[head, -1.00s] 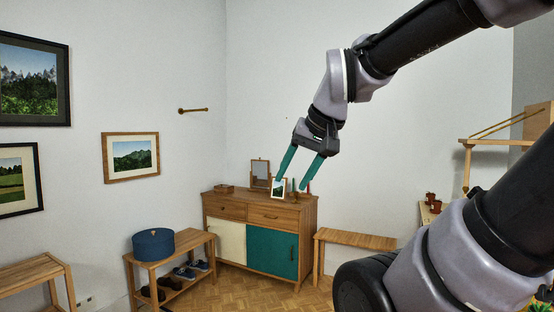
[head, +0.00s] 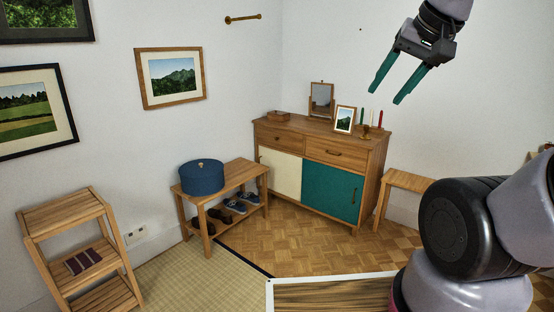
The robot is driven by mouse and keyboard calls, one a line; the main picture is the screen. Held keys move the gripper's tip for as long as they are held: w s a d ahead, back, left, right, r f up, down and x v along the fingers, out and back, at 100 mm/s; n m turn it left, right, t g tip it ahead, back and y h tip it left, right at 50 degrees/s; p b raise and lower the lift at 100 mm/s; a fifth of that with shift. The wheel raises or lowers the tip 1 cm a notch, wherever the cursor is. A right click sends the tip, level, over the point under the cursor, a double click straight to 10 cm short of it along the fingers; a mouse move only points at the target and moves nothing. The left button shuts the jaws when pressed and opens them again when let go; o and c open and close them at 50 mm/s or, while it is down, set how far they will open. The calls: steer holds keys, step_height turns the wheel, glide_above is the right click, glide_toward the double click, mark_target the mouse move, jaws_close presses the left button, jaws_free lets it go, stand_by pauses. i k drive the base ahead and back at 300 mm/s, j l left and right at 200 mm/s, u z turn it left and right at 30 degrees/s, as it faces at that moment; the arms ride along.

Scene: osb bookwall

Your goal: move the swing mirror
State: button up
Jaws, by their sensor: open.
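The swing mirror (head: 321,100) is a small wood-framed mirror standing upright on top of the wooden sideboard (head: 338,151), near its back left. My gripper (head: 387,94) is in the upper right of the head view, with its two teal fingers apart and nothing between them. It appears to the right of the mirror and apart from it. The mirror's lower right edge is close to a framed photo, and its stand is only partly clear at this size.
A framed photo (head: 344,119), candles (head: 380,119) and a small wooden box (head: 278,116) share the sideboard top. A shoe bench (head: 224,188) with a blue round box (head: 201,177) stands left, a stool (head: 405,182) right. Parquet floor before the sideboard is clear.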

mark_target(321, 99)
steer(key=i, duration=2.8)
steer(key=i+z, duration=0.15)
steer(key=i, duration=0.7)
steer(key=i+j+z, duration=0.1)
steer(key=i, duration=0.7)
